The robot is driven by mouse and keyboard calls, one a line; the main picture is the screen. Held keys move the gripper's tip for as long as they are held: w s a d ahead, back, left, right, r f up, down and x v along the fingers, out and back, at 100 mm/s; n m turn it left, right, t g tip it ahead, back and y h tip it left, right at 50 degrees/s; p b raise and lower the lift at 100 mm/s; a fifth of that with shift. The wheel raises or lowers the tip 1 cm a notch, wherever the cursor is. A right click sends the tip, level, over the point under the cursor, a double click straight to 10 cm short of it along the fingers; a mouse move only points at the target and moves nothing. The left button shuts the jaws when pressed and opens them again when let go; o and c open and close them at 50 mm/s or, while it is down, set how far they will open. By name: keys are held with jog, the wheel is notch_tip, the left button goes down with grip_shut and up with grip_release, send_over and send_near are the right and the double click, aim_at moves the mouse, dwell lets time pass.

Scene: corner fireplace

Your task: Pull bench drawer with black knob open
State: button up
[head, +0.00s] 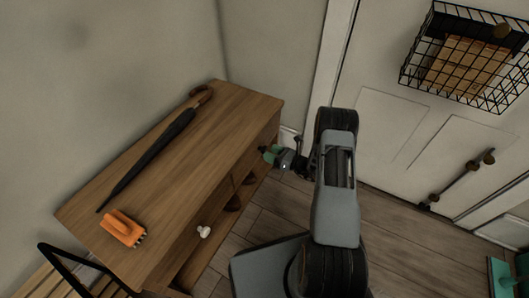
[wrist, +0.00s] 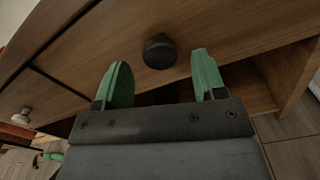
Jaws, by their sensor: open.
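The wooden bench (head: 190,150) stands against the wall in the head view. In the wrist view the black knob (wrist: 159,51) sits on a wooden drawer front (wrist: 220,35), which looks closed. My gripper (wrist: 160,80) is open, with its two green fingers on either side of and just short of the knob, not closed on it. In the head view my gripper (head: 270,154) is at the bench's front edge near its far end. The black knob is hidden in the head view.
A white knob (head: 204,231) marks another drawer, also in the wrist view (wrist: 21,116). A black umbrella (head: 155,150) and an orange brush (head: 123,228) lie on the bench top. Open cubbies (head: 236,196) are below. A white door with a wire basket (head: 465,58) stands at right.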

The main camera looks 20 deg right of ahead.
jog(key=shift+b+x, duration=0.35)
jog(key=shift+x, duration=1.55)
jog(key=shift+c, duration=0.4)
grip_shut()
